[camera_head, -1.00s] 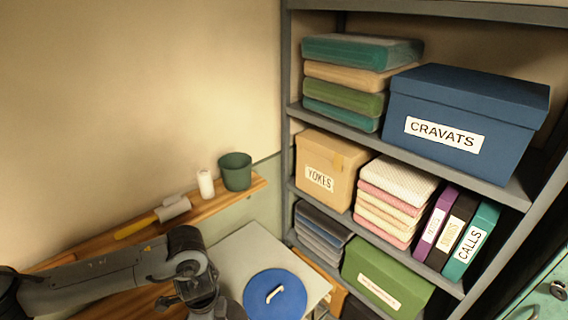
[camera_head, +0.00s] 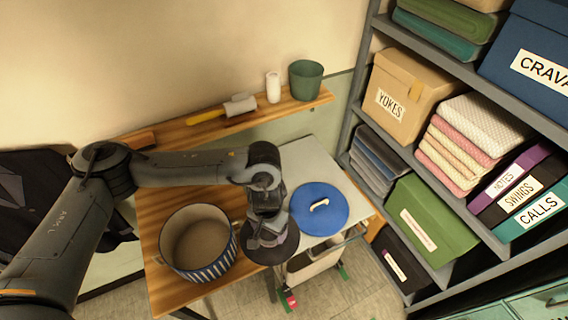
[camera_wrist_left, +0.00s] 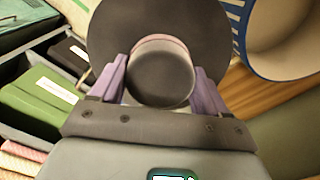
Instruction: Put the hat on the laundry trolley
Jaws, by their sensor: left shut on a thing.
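My left gripper (camera_head: 267,236) is shut on a dark hat (camera_head: 287,247). In the left wrist view the purple fingers (camera_wrist_left: 160,85) press either side of the hat's round crown (camera_wrist_left: 160,72), with its wide flat brim behind. In the head view the gripper hides much of the hat. The laundry trolley (camera_head: 312,160) has a pale grey top, an open lower part and small wheels. A blue round lid (camera_head: 332,220) with a pale handle lies on its top. The hat appears at the trolley's near left corner, overlapping it in the picture; its height is unclear. My right gripper is out of view.
A blue-and-white striped pot (camera_head: 201,268) stands on the wooden table (camera_head: 160,205) left of the hat. A ledge behind holds a mallet (camera_head: 238,106), a white candle-like cylinder (camera_head: 273,87) and a green pot (camera_head: 306,80). A loaded shelf unit (camera_head: 365,100) stands right of the trolley.

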